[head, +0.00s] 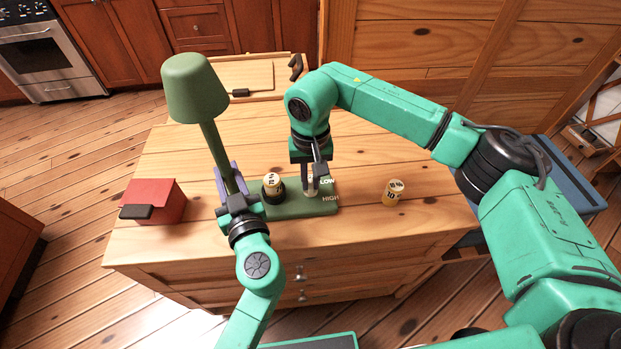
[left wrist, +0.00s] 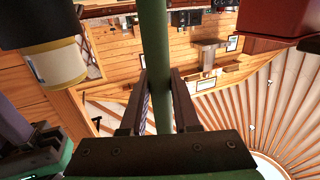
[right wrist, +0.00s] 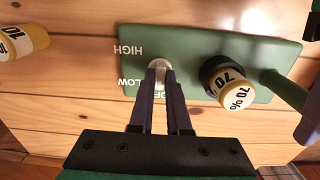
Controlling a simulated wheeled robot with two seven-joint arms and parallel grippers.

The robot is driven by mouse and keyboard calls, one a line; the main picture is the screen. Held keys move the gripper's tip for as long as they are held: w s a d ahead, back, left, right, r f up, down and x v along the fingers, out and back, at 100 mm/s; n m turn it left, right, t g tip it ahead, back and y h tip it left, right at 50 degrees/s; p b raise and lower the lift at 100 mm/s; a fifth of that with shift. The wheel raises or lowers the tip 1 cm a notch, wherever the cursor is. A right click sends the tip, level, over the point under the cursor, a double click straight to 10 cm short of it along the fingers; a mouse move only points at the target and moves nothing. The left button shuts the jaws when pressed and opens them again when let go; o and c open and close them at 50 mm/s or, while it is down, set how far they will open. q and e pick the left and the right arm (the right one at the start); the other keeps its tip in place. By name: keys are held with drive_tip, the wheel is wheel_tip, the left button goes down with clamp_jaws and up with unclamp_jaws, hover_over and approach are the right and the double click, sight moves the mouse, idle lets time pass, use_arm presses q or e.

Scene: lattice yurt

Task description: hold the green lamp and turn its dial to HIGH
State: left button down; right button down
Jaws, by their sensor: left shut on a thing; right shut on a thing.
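The green lamp (head: 193,90) stands upright on the chest top, its base (head: 325,206) extending right with the labels LOW and HIGH. My left gripper (head: 232,190) is shut on the lamp's green pole, which shows between its fingers in the left wrist view (left wrist: 154,50). My right gripper (head: 310,186) points down and is shut on the pale dial (right wrist: 158,63) on the base. In the right wrist view, HIGH and LOW are readable beside the dial; OFF is partly hidden by the fingers. The dial's setting cannot be told.
A 70% labelled cylinder (right wrist: 236,92) sits in a black holder on the base, between pole and dial. Another labelled cylinder (head: 394,192) stands to the right. A red box (head: 155,201) is at the left. A tray with a board (head: 245,76) lies behind. The chest top's right side is mostly clear.

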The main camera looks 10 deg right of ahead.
use_arm(q)
drive_tip(key=shift+f, duration=0.2)
use_arm(e)
drive_tip(key=m, duration=1.3)
drive_tip(key=shift+r+m, duration=0.1)
drive_tip(key=shift+m, duration=0.2)
drive_tip(key=m, duration=0.5)
drive_tip(key=shift+m, duration=2.5)
drive_tip(key=c, duration=0.9)
unclamp_jaws()
